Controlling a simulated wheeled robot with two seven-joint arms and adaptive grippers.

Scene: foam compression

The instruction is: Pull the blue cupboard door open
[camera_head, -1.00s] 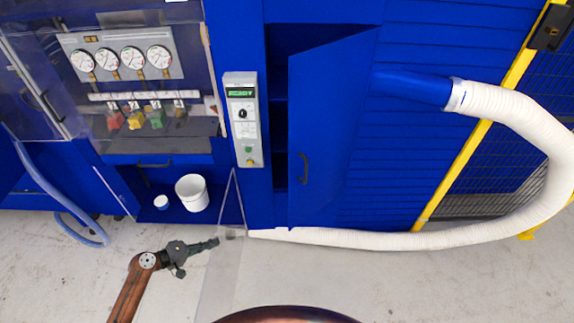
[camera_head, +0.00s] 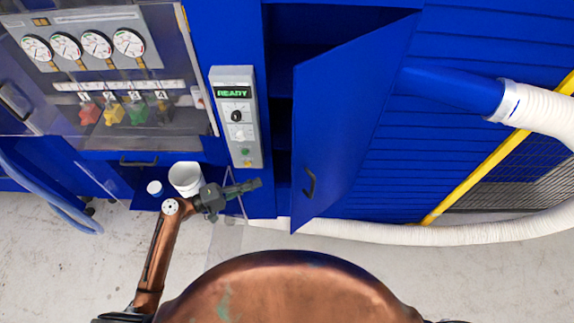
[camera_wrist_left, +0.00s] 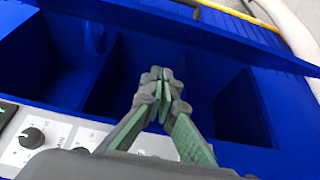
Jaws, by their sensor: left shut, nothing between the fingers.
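The blue cupboard door (camera_head: 345,120) stands partly open in the head view, with a dark gap on its left side. Its black handle (camera_head: 309,185) is on the door's outer face, near the lower left edge. My left gripper (camera_head: 258,183) is shut and empty, left of the handle and below the control box; I see no contact with the door. In the left wrist view the shut fingers (camera_wrist_left: 162,78) point toward the cupboard's open inside (camera_wrist_left: 125,65), which has several blue compartments. The door (camera_wrist_left: 190,22) crosses the top of that view. My right gripper is not in view.
A grey control box (camera_head: 237,117) reading READY is left of the opening. A white bucket (camera_head: 186,178) and small cup (camera_head: 154,188) stand behind my left wrist. A white hose (camera_head: 440,234) runs along the floor below the door. Gauges (camera_head: 83,46) are at left.

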